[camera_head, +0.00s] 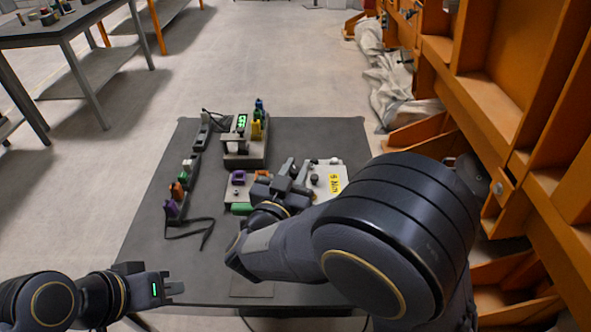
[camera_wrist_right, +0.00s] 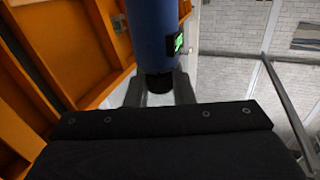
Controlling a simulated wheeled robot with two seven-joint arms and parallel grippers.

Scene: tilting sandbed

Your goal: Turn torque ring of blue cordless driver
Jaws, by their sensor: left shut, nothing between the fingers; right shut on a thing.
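In the right wrist view, a blue cylindrical body (camera_wrist_right: 151,30) comes down from the top edge and ends in a black round part (camera_wrist_right: 157,84), which looks like the driver's ring. The grey fingers of my right gripper (camera_wrist_right: 158,92) stand on either side of this black part, shut on it. In the head view my right gripper (camera_head: 288,178) is over the middle of the table, partly hidden by its own arm; I cannot make out the driver there. My left gripper (camera_head: 176,288) is shut and empty near the table's front left corner.
On the dark table (camera_head: 150,250) stand a grey unit with a green display (camera_head: 242,121), a yellow block (camera_head: 256,130) and a pale board (camera_head: 325,182). A row of small coloured items (camera_head: 178,190) and a black strap (camera_head: 200,230) lie left. Orange frames (camera_head: 500,110) rise right.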

